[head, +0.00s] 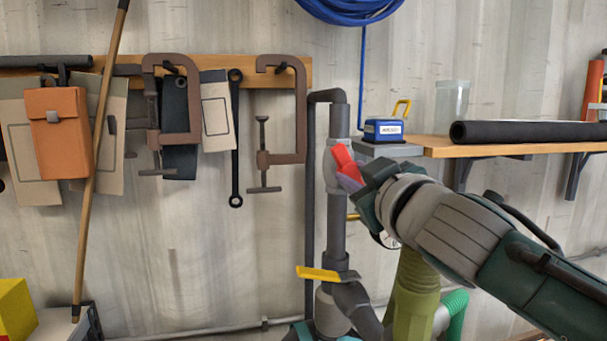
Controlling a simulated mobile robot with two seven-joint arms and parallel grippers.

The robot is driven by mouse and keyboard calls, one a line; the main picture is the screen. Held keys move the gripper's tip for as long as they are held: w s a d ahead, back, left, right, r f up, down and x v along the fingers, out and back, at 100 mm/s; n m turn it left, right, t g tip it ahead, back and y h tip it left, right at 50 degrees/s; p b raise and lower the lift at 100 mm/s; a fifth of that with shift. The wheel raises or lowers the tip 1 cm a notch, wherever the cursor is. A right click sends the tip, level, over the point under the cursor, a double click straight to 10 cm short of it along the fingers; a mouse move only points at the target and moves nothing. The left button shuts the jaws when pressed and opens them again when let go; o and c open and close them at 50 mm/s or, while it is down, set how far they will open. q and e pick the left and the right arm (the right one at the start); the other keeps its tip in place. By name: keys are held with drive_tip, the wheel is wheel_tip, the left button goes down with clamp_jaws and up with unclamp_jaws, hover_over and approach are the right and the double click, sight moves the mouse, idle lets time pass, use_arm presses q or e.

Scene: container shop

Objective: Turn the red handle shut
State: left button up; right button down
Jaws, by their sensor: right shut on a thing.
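The red handle (343,158) sits on a pale valve body on the upright grey pipe (338,215), at the middle of the head view. My right gripper (352,178) comes in from the right and is shut on the red handle. The handle tilts up and to the left from the jaws. Its lower part is hidden by the gripper. My left gripper is not clearly in view; only a bit of green and dark metal shows at the bottom edge.
A yellow handle (318,274) sits lower on the pipework. A wooden shelf (480,147) at right holds a blue box (383,130) and a black roll (530,132). Clamps (283,110) hang on the wall at left. A wooden pole (97,150) leans there.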

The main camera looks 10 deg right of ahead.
drive_tip(key=shift+n, duration=1.4)
drive_tip(key=n, duration=0.3)
drive_tip(key=shift+n, duration=0.3)
drive_tip(key=n, duration=0.5)
drive_tip(key=shift+n, duration=0.4)
drive_tip(key=c, duration=0.7)
unclamp_jaws()
drive_tip(key=shift+s, duration=0.1)
